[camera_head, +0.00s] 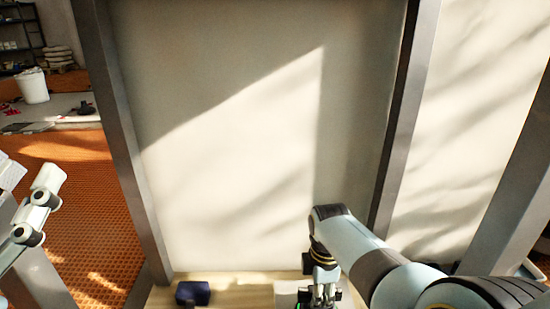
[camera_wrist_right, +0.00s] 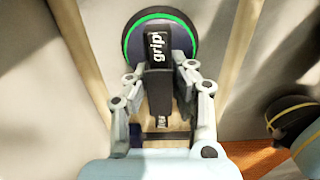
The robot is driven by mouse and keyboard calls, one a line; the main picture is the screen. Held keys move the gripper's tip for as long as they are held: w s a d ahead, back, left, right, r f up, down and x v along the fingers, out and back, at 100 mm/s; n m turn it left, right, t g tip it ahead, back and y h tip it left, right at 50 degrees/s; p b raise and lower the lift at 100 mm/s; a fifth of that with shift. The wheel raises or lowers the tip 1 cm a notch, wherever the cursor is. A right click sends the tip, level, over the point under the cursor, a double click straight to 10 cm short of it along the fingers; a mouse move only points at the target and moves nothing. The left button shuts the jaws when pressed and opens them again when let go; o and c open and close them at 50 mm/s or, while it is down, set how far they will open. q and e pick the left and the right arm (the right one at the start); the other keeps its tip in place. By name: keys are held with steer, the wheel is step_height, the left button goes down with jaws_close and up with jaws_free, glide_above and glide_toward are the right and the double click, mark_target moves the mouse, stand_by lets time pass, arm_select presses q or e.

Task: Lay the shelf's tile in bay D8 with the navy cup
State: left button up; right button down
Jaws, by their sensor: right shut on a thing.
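My right gripper (camera_head: 322,294) is at the bottom of the head view, low over a wooden shelf (camera_head: 240,283). In the right wrist view it is shut on a black handle marked "grip" (camera_wrist_right: 160,60). The handle stands on a round dark navy cup (camera_wrist_right: 150,24) with a bright green ring. A pale tile-like piece (camera_head: 285,296) lies by the gripper on the shelf. I cannot tell whether the cup touches it. My left gripper (camera_head: 38,205) is partly in view at the left edge, pale with black pivots; its jaws cannot be made out.
A dark navy block (camera_head: 193,292) sits on the shelf to the left of my right gripper. A large pale panel (camera_head: 230,150) stands behind, between grey posts (camera_head: 125,140). A white bucket (camera_head: 33,86) stands far back left. Orange flooring (camera_head: 85,195) is open at left.

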mark_target(306, 290)
steer(key=shift+w+a+r, duration=0.1)
steer(key=shift+a, duration=1.5)
